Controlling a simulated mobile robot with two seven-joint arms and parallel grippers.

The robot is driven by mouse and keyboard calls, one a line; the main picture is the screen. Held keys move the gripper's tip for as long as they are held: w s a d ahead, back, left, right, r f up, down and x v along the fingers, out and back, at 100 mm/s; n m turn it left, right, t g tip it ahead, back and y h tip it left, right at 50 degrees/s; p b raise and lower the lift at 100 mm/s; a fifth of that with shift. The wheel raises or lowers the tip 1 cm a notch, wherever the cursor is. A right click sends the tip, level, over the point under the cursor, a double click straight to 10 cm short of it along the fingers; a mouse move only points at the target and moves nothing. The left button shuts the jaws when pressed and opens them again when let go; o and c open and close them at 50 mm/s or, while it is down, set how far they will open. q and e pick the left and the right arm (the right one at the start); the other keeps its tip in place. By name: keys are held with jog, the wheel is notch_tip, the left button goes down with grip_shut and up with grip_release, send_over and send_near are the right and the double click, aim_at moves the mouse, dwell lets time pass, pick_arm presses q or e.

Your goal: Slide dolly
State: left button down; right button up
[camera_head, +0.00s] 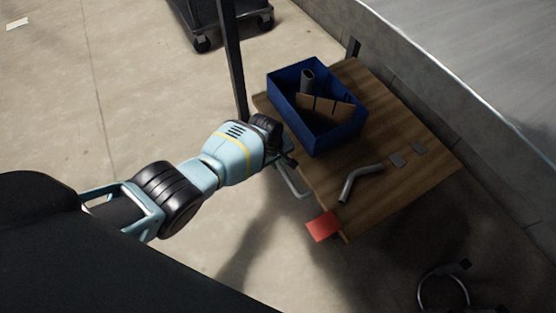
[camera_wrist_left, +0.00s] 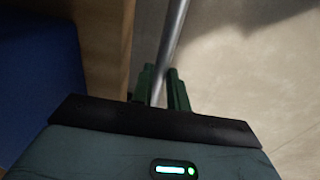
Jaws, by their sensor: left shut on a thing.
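The dolly has a flat wooden deck (camera_head: 415,125) low on the concrete floor. A curved metal handle (camera_head: 296,189) sticks out from its left edge. My left gripper (camera_head: 284,160) is at this handle. In the left wrist view, the green fingers of the left gripper (camera_wrist_left: 163,92) are shut on the metal bar of the handle (camera_wrist_left: 173,42), with the deck edge (camera_wrist_left: 105,45) just left of them. The head view hides much of the grip behind the gripper body. My right gripper is not in view.
A blue bin (camera_head: 318,140) with a tube and brown pieces sits on the deck. A bent pipe (camera_head: 358,177) and small grey plates lie beside it. A red piece (camera_head: 322,226) is at the front corner. A dark post (camera_head: 234,60) stands close behind. A dark cart (camera_head: 233,14) is farther back.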

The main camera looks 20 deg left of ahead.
pick_arm(q)
jog(key=shift+w+d+r, duration=0.1)
jog(key=shift+d, duration=0.15)
jog(key=c, duration=1.4)
grip_release()
jog(key=shift+w, duration=0.1)
jog(key=shift+o, duration=0.2)
jog(key=shift+a, duration=0.1)
jog(key=shift+r, duration=0.25)
notch_tip(320, 180, up, 7)
jog(key=s+p, duration=0.1)
jog(key=p, duration=0.4)
jog(key=shift+s+a+p, duration=0.15)
jog(key=shift+a+p, duration=0.15)
jog(key=shift+a, duration=0.1)
